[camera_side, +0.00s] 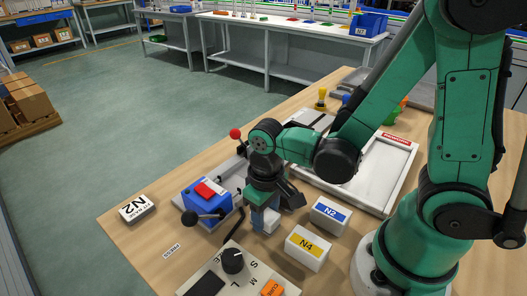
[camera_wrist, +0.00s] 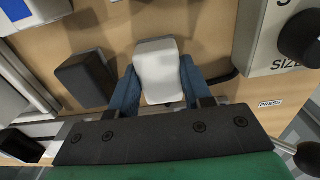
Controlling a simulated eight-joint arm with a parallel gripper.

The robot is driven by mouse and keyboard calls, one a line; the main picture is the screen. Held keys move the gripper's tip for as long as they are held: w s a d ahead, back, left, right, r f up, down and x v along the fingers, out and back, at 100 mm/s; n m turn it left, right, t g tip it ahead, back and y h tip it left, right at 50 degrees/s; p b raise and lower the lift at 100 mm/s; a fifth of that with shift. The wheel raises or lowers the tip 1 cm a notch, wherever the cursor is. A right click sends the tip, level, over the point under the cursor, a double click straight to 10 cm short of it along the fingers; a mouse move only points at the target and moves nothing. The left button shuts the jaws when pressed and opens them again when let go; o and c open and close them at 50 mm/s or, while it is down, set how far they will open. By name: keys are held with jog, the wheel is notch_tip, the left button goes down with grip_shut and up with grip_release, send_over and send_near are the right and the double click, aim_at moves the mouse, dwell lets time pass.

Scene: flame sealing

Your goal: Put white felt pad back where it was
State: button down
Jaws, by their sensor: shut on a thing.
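My gripper (camera_wrist: 158,82) is shut on the white felt pad (camera_wrist: 158,68), a pale block with rounded edges held between two blue fingers in the wrist view. In the side view my gripper (camera_side: 264,218) points down at the table, between the blue press and the white boxes. A bit of the white pad (camera_side: 271,219) shows at its fingers there. I cannot tell whether the pad touches the table. A dark grey block (camera_wrist: 86,78) stands just left of the pad in the wrist view, apart from it.
The blue press (camera_side: 205,207) with a red top is left of my gripper. White boxes marked N2 (camera_side: 330,214) and N4 (camera_side: 307,250) stand close on the right. A control panel with a black knob (camera_side: 232,261) is in front. A shallow white tray (camera_side: 398,157) lies behind.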

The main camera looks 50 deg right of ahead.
aim_at(266, 214)
jog(key=shift+f, duration=0.25)
jog(key=shift+c, duration=1.9)
grip_release()
notch_tip(266, 214, up, 12)
jog(key=shift+w+d+r+t, duration=0.1)
jog(key=shift+w+d+t, duration=0.5)
jog(key=shift+t, duration=0.6)
jog(key=shift+w+d+r+t, duration=0.15)
jog(key=shift+w+d+t, duration=0.15)
jog(key=shift+d+t, duration=0.75)
jog(key=shift+w+d+r+t, duration=0.1)
jog(key=shift+w+d+t, duration=0.4)
jog(key=shift+t, duration=0.85)
